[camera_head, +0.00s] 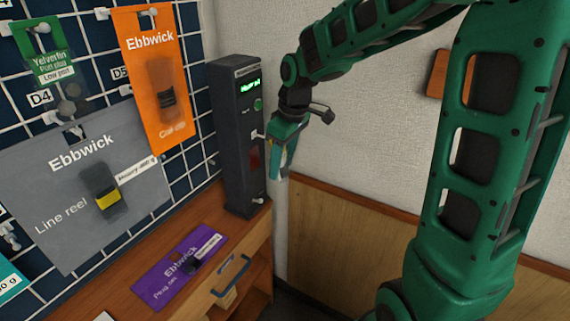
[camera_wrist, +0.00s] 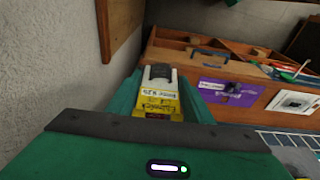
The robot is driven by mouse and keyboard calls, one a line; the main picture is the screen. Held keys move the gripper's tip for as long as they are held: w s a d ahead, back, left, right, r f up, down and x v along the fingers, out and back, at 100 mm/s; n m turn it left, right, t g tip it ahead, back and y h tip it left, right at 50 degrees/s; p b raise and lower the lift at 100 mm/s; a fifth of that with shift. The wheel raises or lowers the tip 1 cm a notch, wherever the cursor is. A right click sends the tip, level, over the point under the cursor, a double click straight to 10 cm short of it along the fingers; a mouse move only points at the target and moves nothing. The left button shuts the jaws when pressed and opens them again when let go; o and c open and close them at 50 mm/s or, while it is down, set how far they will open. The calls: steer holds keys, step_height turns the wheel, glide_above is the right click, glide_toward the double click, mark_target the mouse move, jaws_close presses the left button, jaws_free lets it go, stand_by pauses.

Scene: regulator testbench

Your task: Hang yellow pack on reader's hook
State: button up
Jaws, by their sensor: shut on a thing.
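My gripper (camera_head: 287,152) is shut on the yellow pack (camera_wrist: 158,100), which shows between the two green fingers in the wrist view. The pack has black print, a white part and a dark piece at its far end. In the head view the fingers hide most of it. The reader (camera_head: 232,150) is an upright dark grey post with a lit green display and a green button, standing on the bench's far end. My gripper is in the air just right of it. Small pale pegs (camera_head: 258,135) stick out from its front; I cannot tell which is the hook.
A wire grid on the left holds a grey pack (camera_head: 75,205), an orange pack (camera_head: 150,50) and a green pack (camera_head: 45,60). A purple pack (camera_head: 180,265) lies on the wooden bench (camera_head: 115,290). A pale wall (camera_head: 350,150) stands behind and right of my gripper.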

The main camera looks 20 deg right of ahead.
steer(key=shift+w+a+f, duration=0.2)
steer(key=shift+w+a, duration=0.25)
steer(key=shift+w, duration=0.15)
steer(key=shift+w+a+f, duration=0.2)
steer(key=shift+w+a, duration=0.2)
steer(key=shift+w, duration=0.15)
steer(key=o, duration=1.2)
